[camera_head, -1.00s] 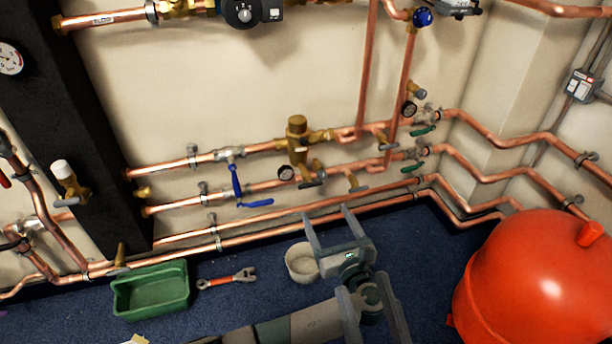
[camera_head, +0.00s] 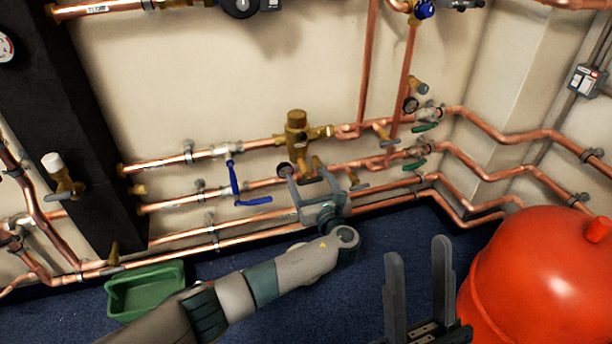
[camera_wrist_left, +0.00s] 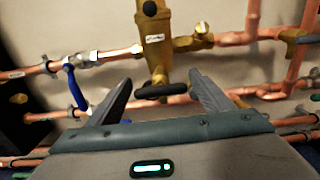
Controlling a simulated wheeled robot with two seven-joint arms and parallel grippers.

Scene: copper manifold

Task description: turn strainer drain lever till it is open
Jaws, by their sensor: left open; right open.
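The brass strainer (camera_head: 297,132) stands on the upper of the middle copper pipes, and its body also shows in the left wrist view (camera_wrist_left: 154,35). Below it, a short dark lever (camera_wrist_left: 162,90) lies roughly crosswise on a brass valve, and I take it for the drain lever. My left gripper (camera_head: 303,166) is open in front of the pipes, under the strainer. In the left wrist view its fingers (camera_wrist_left: 163,82) stand either side of the lever, which lies between the tips; contact cannot be told. My right gripper (camera_head: 417,248) is open and empty, fingers up, at lower right.
Copper pipes run along the wall close around my left gripper. Blue-handled valves (camera_head: 234,178) are to its left, and another grey-handled valve (camera_head: 358,184) is close on its right. A red tank (camera_head: 545,275) stands beside my right gripper. A green tub (camera_head: 145,292) sits on the floor.

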